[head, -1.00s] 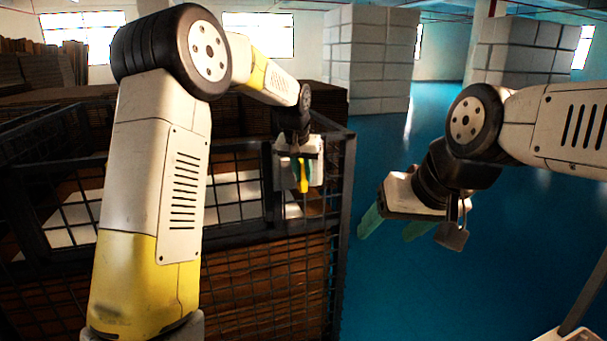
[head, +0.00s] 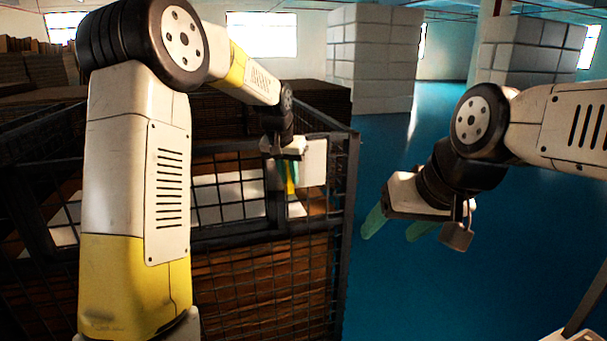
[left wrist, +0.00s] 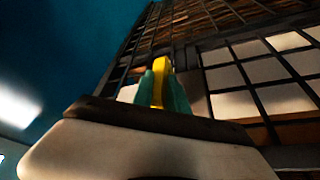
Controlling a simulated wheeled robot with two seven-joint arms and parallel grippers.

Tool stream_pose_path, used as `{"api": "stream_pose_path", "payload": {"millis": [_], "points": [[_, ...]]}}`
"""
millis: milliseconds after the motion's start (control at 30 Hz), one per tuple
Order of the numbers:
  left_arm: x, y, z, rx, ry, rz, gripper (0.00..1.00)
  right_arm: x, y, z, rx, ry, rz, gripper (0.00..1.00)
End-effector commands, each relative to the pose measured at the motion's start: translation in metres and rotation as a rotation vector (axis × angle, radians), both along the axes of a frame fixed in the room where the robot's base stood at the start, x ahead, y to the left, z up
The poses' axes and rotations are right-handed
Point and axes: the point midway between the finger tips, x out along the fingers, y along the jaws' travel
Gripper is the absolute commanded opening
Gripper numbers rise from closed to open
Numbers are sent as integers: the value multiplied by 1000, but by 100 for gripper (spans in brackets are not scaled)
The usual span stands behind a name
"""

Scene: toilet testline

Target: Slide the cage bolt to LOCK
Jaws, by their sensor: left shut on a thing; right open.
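The cage bolt shows as a yellow handle (head: 290,182) at the cage's front near its right corner; it also shows in the left wrist view (left wrist: 161,80). My left gripper (head: 289,172) has its green fingers shut on this handle, one on each side in the left wrist view (left wrist: 161,92). The bolt's rod and any LOCK marking are hidden or too small to make out. A pale plate (head: 314,163) is just right of the gripper on the cage. My right gripper (head: 396,225) is open and empty, right of the cage over the blue floor.
The dark wire-mesh cage (head: 349,220) fills the left and middle, with brown stacked material behind its mesh. The blue floor (head: 400,290) right of the cage is clear. A pale block pillar (head: 375,60) stands far behind.

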Motion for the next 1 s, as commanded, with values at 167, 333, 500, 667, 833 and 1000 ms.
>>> {"api": "stream_pose_path", "payload": {"millis": [167,333,500,667,833,1000], "points": [[-2,4,1,-1,-3,-3,0,0,0,0,0,0,0,65],[-2,5,1,0,-2,-2,0,0,0,0,0,0,0,65],[-1,6,1,1,-2,-1,38,0,0,0,0,0,0,65],[-1,6,1,1,-1,-1,38,0,0,0,0,0,0,65],[-3,6,8,0,-4,0,38,0,0,0,0,0,0,65],[-13,9,34,-1,-6,0,38,0,0,0,0,0,0,65]]}}
